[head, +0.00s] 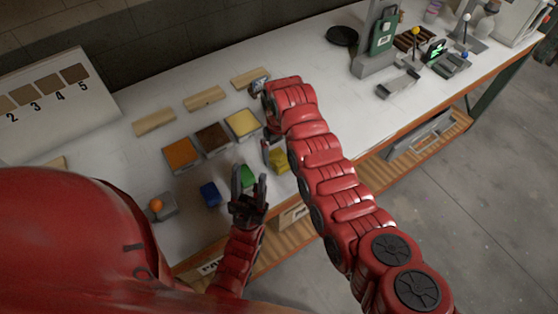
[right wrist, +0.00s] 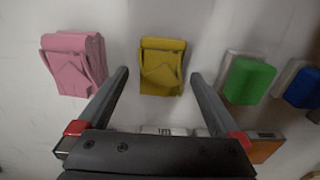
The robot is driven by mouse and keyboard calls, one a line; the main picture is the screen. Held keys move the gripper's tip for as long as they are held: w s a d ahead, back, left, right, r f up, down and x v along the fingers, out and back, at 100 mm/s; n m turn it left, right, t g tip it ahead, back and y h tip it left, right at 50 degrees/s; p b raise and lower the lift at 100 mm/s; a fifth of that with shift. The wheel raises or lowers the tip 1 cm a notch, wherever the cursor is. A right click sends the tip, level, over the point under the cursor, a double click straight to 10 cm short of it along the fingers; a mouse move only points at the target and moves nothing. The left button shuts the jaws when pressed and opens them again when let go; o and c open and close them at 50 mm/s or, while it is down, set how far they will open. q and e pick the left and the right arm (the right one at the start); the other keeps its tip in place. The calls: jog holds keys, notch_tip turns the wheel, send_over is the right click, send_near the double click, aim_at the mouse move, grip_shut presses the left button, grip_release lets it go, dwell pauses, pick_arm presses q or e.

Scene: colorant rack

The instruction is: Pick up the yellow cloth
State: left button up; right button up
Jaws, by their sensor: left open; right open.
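The yellow cloth (head: 279,159) lies folded on the white bench near its front edge. In the right wrist view the yellow cloth (right wrist: 162,68) is ahead, between the two fingertips of my right gripper (right wrist: 158,76). That gripper is open and no finger is seen gripping the cloth. In the head view my right gripper (head: 267,141) is partly hidden by its own arm, just beside the cloth's far left side. My left gripper (head: 249,190) is open at the bench's front edge, in front of the green block (head: 246,175), and holds nothing.
A pink cloth (right wrist: 75,62) lies left of the yellow one in the right wrist view. A blue block (head: 210,194) is left of the green one. Orange (head: 181,154), brown (head: 212,138) and yellow (head: 242,124) trays stand behind. Wooden blocks (head: 204,98) lie farther back.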

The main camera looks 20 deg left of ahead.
notch_tip(320, 180, down, 2)
jog(key=shift+f, duration=0.15)
jog(key=shift+c, duration=1)
jog(key=c, duration=1.1)
jog(key=shift+r+b, duration=0.2)
jog(key=shift+b, duration=0.1)
